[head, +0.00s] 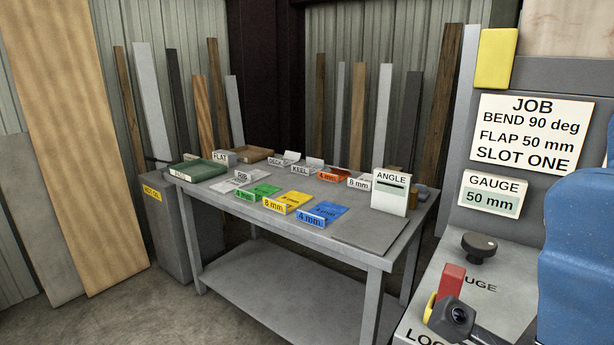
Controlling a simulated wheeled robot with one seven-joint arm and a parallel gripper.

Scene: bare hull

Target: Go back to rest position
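My gripper is not in view, so its pose and whether it holds anything do not show. A large blue rounded shape (580,235) fills the right edge and is cut off by the frame. I cannot tell whether it is part of my arm. It covers part of the grey machine (440,265) at the right. On the machine are a black knob (479,245), a red block (451,281) and a black-and-yellow fitting (458,315) by partly hidden lettering. A gauge label (492,196) reads 50 mm, and a job card (531,134) reads bend 90 deg, flap 50 mm, slot one.
A grey bin (168,225) and leaning boards (80,130) are at the left. Bare floor (130,315) shows at lower left.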

